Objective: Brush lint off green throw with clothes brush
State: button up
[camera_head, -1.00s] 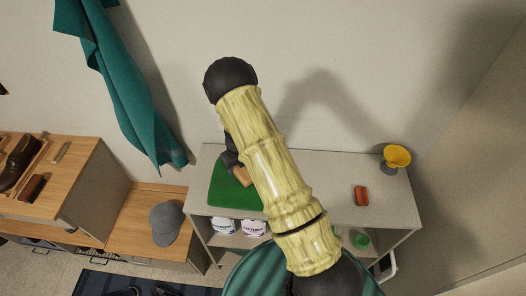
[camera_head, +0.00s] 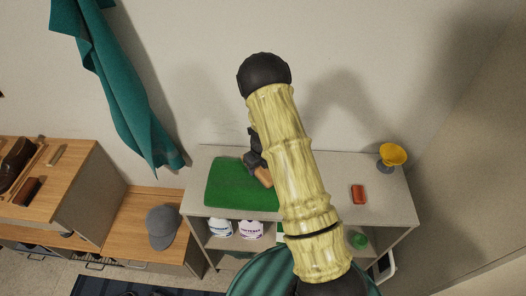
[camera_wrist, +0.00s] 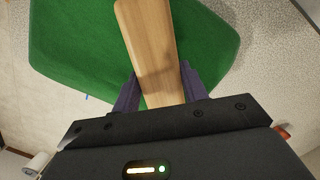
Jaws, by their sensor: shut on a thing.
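The green throw (camera_head: 228,187) lies flat on the left part of the grey shelf unit's top; it also fills much of the wrist view (camera_wrist: 75,45). My gripper (camera_head: 258,166) is over the throw's right part, partly hidden by my arm. Its fingers (camera_wrist: 160,92) are shut on the wooden clothes brush (camera_wrist: 150,40), which points away from the gripper. A bit of the brush (camera_head: 264,177) shows beside my arm. Bristles are hidden, and I cannot tell whether the brush touches the throw. No lint can be made out.
The shelf unit's top (camera_head: 330,180) is bare around a red-brown block (camera_head: 358,194) and a yellow bowl-topped object (camera_head: 392,156). White tubs (camera_head: 250,229) stand below. A grey cap (camera_head: 163,226) lies on the wooden bench at left. A teal cloth (camera_head: 125,100) hangs on the wall.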

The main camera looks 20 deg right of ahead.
jog(key=shift+s+d, duration=0.2)
jog(key=shift+d, duration=0.25)
notch_tip(320, 180, up, 4)
jog(key=shift+d+p, duration=0.1)
jog(key=shift+p, duration=1.15)
notch_tip(320, 180, up, 2)
jog(key=shift+w+r+p, duration=0.1)
jog(key=shift+w+p, duration=0.05)
jog(key=shift+p, duration=0.9)
jog(key=shift+r+p, duration=0.35)
jog(key=shift+s+a+r+p, duration=0.2)
jog(key=shift+a+r+p, duration=0.15)
jog(key=shift+r+p, duration=0.35)
jog(key=shift+d+r, duration=0.15)
jog(key=shift+r, duration=0.05)
jog(key=shift+d, duration=0.3)
jog(key=shift+a, duration=0.2)
